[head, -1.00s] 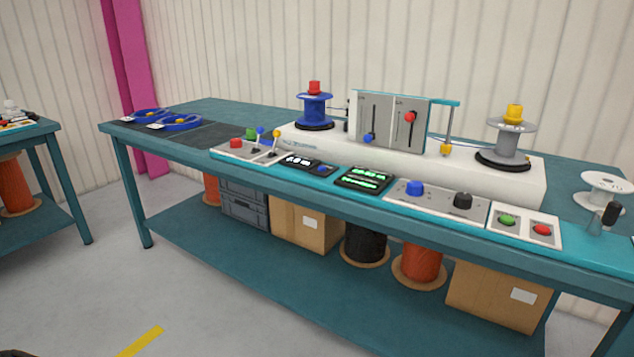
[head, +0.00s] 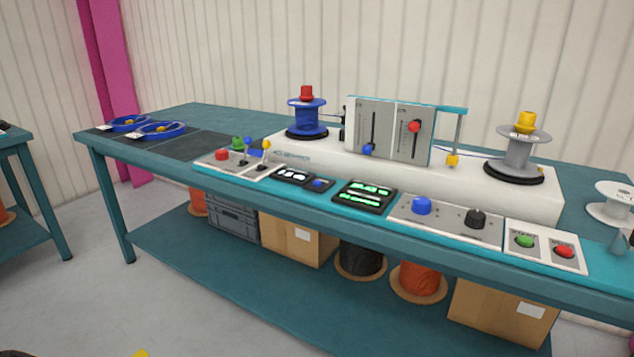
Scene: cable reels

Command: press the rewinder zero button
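The rewinder (head: 400,172) is a long white machine on the teal workbench (head: 240,275). A blue reel with a red knob (head: 307,118) stands at its left end and a grey reel with a yellow knob (head: 517,150) at its right. In front, a small dark counter display (head: 291,176) has a small blue button (head: 318,184) at its right. A larger green-lit display (head: 364,195) sits to the right of that. A large blue knob or button (head: 422,206) and a black knob (head: 475,218) share a grey panel. My gripper is not in view.
Red and green buttons with levers (head: 240,157) sit at the panel's left end; green (head: 524,240) and red (head: 564,251) buttons at its right. An empty white spool (head: 612,205) stands far right. Boxes and cable drums fill the lower shelf.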

